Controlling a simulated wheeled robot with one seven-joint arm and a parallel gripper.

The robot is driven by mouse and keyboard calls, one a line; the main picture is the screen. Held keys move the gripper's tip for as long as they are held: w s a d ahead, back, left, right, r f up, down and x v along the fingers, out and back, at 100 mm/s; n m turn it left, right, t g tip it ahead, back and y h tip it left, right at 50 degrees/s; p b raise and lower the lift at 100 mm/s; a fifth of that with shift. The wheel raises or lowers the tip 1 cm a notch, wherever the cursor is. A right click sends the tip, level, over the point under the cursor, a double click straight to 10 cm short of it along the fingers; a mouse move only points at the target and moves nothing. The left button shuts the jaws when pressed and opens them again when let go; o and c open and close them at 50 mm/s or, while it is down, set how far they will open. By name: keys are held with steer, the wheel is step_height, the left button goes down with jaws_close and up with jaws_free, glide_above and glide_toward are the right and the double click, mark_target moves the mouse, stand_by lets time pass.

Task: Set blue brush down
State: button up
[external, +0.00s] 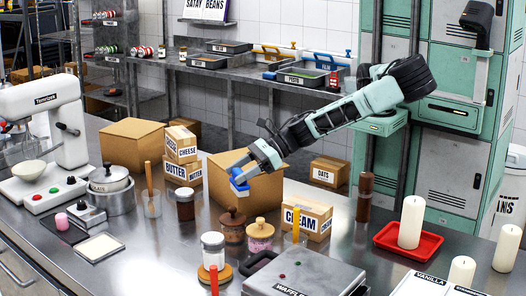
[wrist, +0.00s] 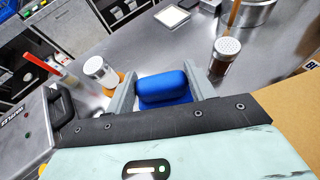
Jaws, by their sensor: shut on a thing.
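The blue brush (external: 239,187) is held in my gripper (external: 243,174), above the steel counter (external: 150,262). In the wrist view the brush shows as a rounded blue block (wrist: 163,88) between the two grey fingers of my gripper (wrist: 164,92). The fingers press on its two sides.
A waffle maker (external: 305,275) and CREAM box (external: 307,220) are to the right.

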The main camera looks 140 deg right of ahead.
steer(key=s+a+f+n+t+y+b, duration=0.1)
steer(key=s+a+n+y, duration=0.2)
steer(key=a, duration=1.2)
steer(key=s+a+f+n+y+b, duration=0.1)
steer(key=s+a+f+n+y, duration=0.1)
steer(key=a, duration=1.3)
steer(key=shift+s+n+t+y, duration=0.45)
steer(key=shift+n+y, duration=0.15)
steer(key=shift+y, duration=0.2)
steer(key=shift+f, duration=0.2)
step_height(320, 180, down, 9)
steer(key=shift+f+p, duration=0.2)
steer(key=shift+p, duration=0.55)
steer(key=shift+f, duration=0.1)
steer(key=shift+f, duration=0.15)
steer(key=o, duration=1)
